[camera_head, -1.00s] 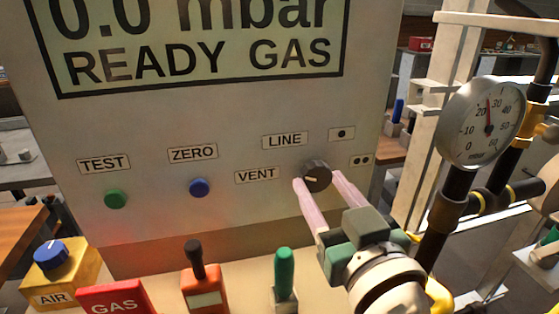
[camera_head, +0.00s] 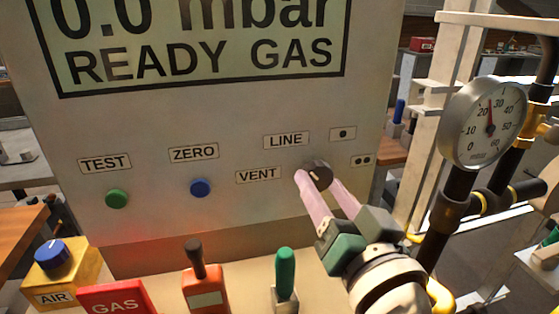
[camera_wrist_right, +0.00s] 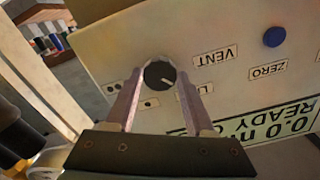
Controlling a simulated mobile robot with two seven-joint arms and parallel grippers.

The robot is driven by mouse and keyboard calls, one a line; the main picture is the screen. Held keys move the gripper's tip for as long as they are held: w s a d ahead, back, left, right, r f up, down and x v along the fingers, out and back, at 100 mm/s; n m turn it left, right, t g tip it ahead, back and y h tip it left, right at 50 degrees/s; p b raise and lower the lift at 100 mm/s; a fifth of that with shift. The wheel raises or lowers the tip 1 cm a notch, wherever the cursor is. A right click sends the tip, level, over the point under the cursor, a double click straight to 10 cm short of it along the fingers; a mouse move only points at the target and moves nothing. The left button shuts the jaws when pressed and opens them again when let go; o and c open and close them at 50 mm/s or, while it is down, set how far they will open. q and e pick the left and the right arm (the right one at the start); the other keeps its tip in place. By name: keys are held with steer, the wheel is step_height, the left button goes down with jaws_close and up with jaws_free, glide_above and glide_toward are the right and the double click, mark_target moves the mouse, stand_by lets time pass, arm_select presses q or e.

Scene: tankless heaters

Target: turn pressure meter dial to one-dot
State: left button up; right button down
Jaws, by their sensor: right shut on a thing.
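The pressure meter dial (camera_head: 319,172) is a dark round knob with a short white mark, on the front of the pale meter panel. Labels stand around it: VENT (camera_head: 258,175), LINE (camera_head: 286,140), one dot (camera_head: 342,134) and two dots (camera_head: 362,161). My right gripper (camera_head: 315,178) is shut on the dial, with a pink finger on either side. The dial also shows in the right wrist view (camera_wrist_right: 159,73), where its mark points roughly toward LINE, away from the one-dot label (camera_wrist_right: 150,104). My left gripper is not in view.
A green button (camera_head: 117,199) and a blue button (camera_head: 200,187) sit left on the panel. Below stand a yellow AIR box (camera_head: 62,265), a red GAS block (camera_head: 115,298), an orange device (camera_head: 204,290) and a green-handled lever (camera_head: 286,272). A round gauge (camera_head: 483,121) with pipes stands at right.

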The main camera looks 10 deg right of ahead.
steer(key=m+b, duration=0.1)
steer(key=m, duration=0.5)
steer(key=m+b, duration=0.1)
steer(key=m, duration=0.5)
steer(key=shift+m, duration=0.3)
stand_by(0.4)
steer(key=shift+c, duration=1.3)
jaws_free()
steer(key=shift+s, duration=0.1)
steer(key=s, duration=0.9)
steer(key=shift+s, duration=0.4)
